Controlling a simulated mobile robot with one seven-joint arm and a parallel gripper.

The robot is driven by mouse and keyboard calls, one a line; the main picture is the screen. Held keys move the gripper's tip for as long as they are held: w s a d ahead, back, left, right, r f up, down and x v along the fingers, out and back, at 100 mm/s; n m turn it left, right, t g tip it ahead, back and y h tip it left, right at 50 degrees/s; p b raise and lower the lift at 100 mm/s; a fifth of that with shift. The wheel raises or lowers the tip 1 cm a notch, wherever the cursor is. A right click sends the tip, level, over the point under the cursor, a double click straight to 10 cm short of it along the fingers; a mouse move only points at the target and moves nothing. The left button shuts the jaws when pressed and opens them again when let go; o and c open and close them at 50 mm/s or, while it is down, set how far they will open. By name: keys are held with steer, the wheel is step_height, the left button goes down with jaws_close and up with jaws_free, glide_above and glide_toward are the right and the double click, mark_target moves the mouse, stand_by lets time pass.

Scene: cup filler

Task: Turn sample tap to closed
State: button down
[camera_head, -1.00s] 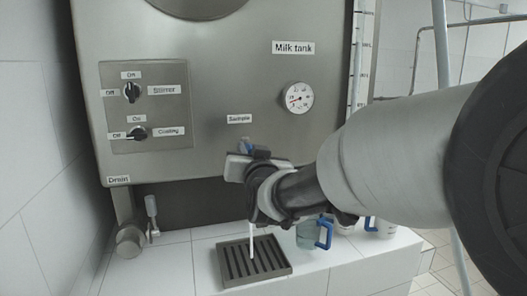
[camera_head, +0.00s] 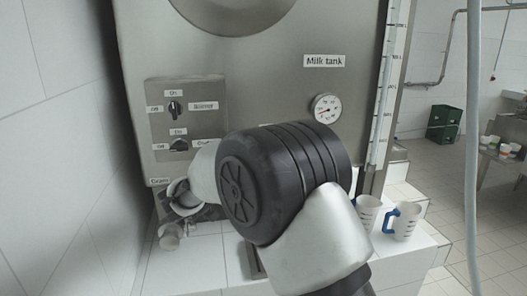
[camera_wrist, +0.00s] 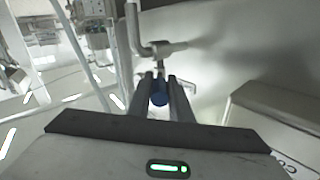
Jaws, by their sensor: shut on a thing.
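The sample tap (camera_wrist: 160,48) shows in the wrist view as a metal fitting with a bent pipe. Its blue handle (camera_wrist: 158,99) is between the two dark fingers of my gripper (camera_wrist: 160,85), which is shut on it. The fingers hide part of the handle, so I cannot tell how far it is turned. In the head view my arm covers the tap, the gripper and the space under the tap. The milk tank (camera_head: 280,90) fills the middle there. I cannot see whether milk is flowing.
White cups (camera_head: 403,221) with blue handles stand on the tiled ledge (camera_head: 207,262) right of my arm. The drain valve (camera_head: 170,237) is low on the left. The tank's switches (camera_head: 175,108) and gauge (camera_head: 326,108) are above my arm. A green crate (camera_head: 443,122) stands farther back.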

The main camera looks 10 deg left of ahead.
steer(key=shift+w+a+r+m+g+h+p, duration=0.1)
steer(key=shift+w+a+m+g+h+p, duration=0.1)
steer(key=shift+m+g+h+p, duration=0.25)
steer(key=shift+w+a+m+g+h+p, duration=0.15)
steer(key=shift+a+m+g+h, duration=0.1)
steer(key=shift+m+h, duration=0.25)
steer(key=c, duration=1.6)
jaws_free()
steer(key=shift+d, duration=0.1)
steer(key=b+v, duration=0.1)
steer(key=v, duration=1.1)
